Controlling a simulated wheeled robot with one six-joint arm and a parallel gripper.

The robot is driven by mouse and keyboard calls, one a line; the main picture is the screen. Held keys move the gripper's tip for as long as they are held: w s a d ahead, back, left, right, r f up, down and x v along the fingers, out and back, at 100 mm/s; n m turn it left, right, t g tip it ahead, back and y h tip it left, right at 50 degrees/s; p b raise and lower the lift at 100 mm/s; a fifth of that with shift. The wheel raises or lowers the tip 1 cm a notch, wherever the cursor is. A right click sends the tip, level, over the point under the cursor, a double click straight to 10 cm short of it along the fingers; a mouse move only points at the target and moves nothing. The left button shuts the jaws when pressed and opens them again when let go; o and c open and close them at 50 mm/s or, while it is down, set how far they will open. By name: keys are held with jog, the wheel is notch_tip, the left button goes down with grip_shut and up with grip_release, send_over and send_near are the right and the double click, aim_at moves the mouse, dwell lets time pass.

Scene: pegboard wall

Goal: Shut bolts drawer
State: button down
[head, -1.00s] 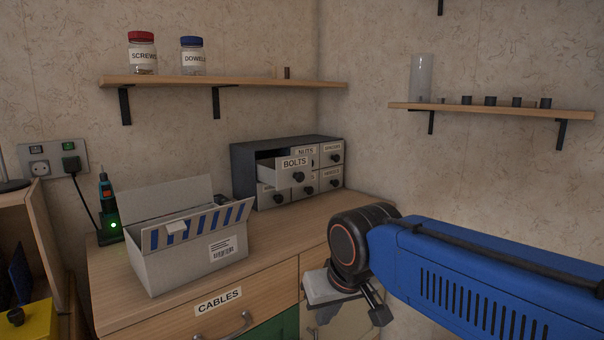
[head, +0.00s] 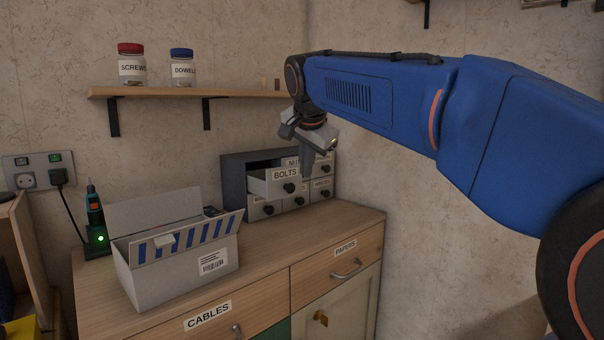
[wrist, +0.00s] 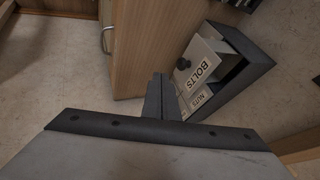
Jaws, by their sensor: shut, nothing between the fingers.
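The bolts drawer (head: 274,182) is pulled out of the top left of the small drawer cabinet (head: 233,187). Its label and dark round knob face the room. In the wrist view the bolts drawer (wrist: 205,60) also stands out from the cabinet, to the right of the fingers. My gripper (head: 307,172) is shut and empty, pointing down in front of the cabinet's upper right part. In the head view its fingers overlap the nuts drawer area, to the right of the bolts drawer. I cannot tell whether they touch anything.
An open white box (head: 180,262) with striped flaps stands on the worktop (head: 290,250), left of and in front of the cabinet. A wall shelf (head: 190,93) with jars is above. The worktop's right part is clear.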

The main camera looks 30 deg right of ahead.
aim_at(271, 175)
jog(key=w+d+f, duration=0.1)
jog(key=w+f, duration=0.6)
jog(key=w, duration=0.1)
jog(key=shift+w+d, duration=0.25)
jog(key=shift+d, duration=0.05)
jog(key=shift+w, duration=0.1)
jog(key=w, duration=0.3)
jog(key=w+a, duration=0.1)
jog(key=w, duration=0.3)
jog(key=w+a, duration=0.1)
jog(key=w, duration=0.3)
jog(key=shift+a, duration=0.1)
jog(key=shift+w+r, duration=0.1)
jog(key=shift+w, duration=0.05)
